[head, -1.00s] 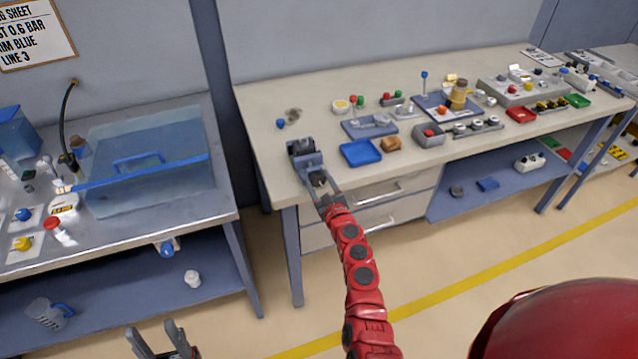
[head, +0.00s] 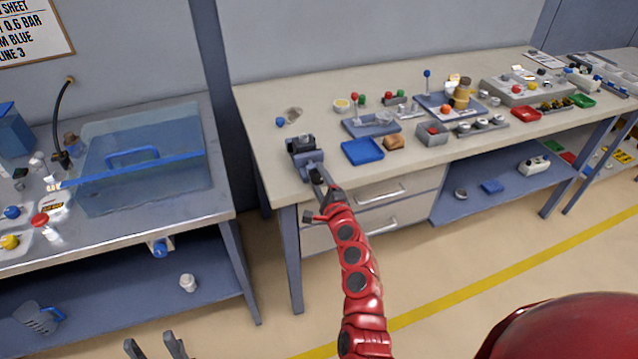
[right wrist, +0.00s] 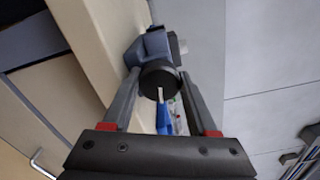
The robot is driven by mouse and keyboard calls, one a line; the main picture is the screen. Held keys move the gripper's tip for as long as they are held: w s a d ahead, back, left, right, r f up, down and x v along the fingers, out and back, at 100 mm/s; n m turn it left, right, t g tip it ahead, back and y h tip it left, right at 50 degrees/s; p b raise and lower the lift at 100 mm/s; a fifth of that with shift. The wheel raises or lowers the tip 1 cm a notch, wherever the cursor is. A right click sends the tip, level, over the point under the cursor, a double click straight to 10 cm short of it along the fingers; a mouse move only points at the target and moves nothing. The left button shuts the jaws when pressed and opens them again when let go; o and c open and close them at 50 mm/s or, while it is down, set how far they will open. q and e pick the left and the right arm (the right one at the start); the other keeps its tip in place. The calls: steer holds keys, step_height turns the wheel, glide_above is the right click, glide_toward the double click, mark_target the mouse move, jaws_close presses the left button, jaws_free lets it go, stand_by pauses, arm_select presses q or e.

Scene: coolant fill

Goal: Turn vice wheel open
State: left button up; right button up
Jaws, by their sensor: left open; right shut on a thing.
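The blue-grey vice (head: 302,150) with dark jaws sits at the front left corner of the right-hand bench. Its dark round wheel (right wrist: 160,80) faces me in the right wrist view, with a pale line across its face. My right gripper (head: 318,178) reaches the front of the vice and is shut on the wheel, one finger on each side. In the head view the gripper mostly hides the wheel. The vice body (right wrist: 154,44) shows behind the wheel. My left gripper (head: 156,349) is open and empty at the bottom edge, low in front of the left bench, partly cut off.
A blue tray (head: 362,151) and a brown block (head: 394,143) lie right of the vice. Several fixtures and knobs stand further right. Drawers with handles (head: 380,190) are under the bench top. The left bench holds a clear blue tank (head: 150,180). The floor in front is clear.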

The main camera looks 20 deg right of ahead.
steer(key=n+b, duration=0.1)
steer(key=n, duration=0.1)
steer(key=n+b, duration=0.1)
steer(key=shift+f+n, duration=0.2)
steer(key=shift+n, duration=0.2)
steer(key=n+b, duration=0.2)
steer(key=n, duration=0.1)
steer(key=shift+f+n+b, duration=0.15)
steer(key=shift+n+b, duration=0.15)
steer(key=shift+b, duration=0.1)
steer(key=n+b, duration=0.3)
steer(key=shift+n+b, duration=1.1)
steer(key=shift+n, duration=0.6)
steer(key=o, duration=1.4)
steer(key=shift+r, duration=0.2)
steer(key=shift+s, duration=0.1)
